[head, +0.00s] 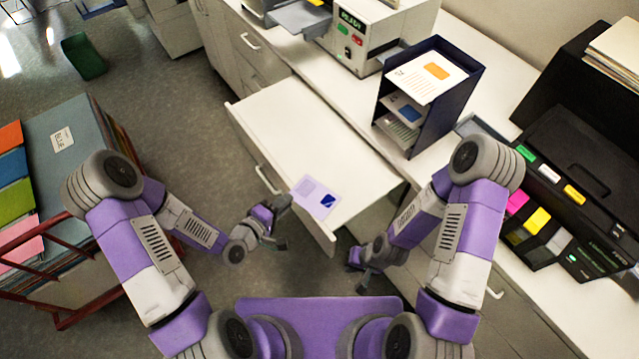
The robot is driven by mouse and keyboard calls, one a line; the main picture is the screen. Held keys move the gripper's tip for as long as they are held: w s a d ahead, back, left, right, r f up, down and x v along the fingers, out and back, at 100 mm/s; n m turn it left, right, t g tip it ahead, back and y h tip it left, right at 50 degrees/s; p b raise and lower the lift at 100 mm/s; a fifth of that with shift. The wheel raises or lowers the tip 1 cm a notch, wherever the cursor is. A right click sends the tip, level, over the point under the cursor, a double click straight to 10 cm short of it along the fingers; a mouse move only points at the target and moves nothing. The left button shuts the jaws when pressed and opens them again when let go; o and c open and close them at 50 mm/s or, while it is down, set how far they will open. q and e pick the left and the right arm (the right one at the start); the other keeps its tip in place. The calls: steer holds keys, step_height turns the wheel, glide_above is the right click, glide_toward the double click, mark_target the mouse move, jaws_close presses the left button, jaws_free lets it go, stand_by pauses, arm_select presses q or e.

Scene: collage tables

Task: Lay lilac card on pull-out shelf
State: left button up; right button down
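The lilac card (318,199), with a dark blue patch, is at the front right corner of the white pull-out shelf (285,125). It looks flat on the shelf, with its left corner by the front edge; a small gap beneath cannot be ruled out. The shelf is pulled out from the counter. My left gripper (282,222) is just off the shelf's front edge, close to the card's left corner. Its fingers look apart, with nothing between them. My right gripper (359,271) is low, beyond the shelf's right end, open and empty.
A dark blue letter rack (447,118) with papers stands on the counter behind the shelf. A machine with a green display (362,35) is at the back. A red wire cart (70,312) of folders stands at left, a green bin (83,56) on the floor. Most of the shelf is bare.

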stand_by(0.3)
arm_select(q)
steer(key=s+f+m+g+y+b, duration=0.1)
steer(key=s+f+m+g+b, duration=0.1)
steer(key=f+b, duration=0.4)
steer(key=s+f+m+g+y+b, duration=0.1)
steer(key=s+f+m+g+b, duration=0.2)
steer(key=f, duration=1.3)
steer(key=s+f+m+g+y+b, duration=0.2)
steer(key=s+f+g+b, duration=0.3)
steer(key=s+f+b, duration=0.3)
step_height(320, 180, down, 4)
steer(key=m+b, duration=0.1)
steer(key=b, duration=0.1)
steer(key=shift+s+r+g+b, duration=0.2)
steer(key=shift+s+g+b, duration=0.05)
steer(key=shift+g+b, duration=0.15)
steer(key=shift+a, duration=0.1)
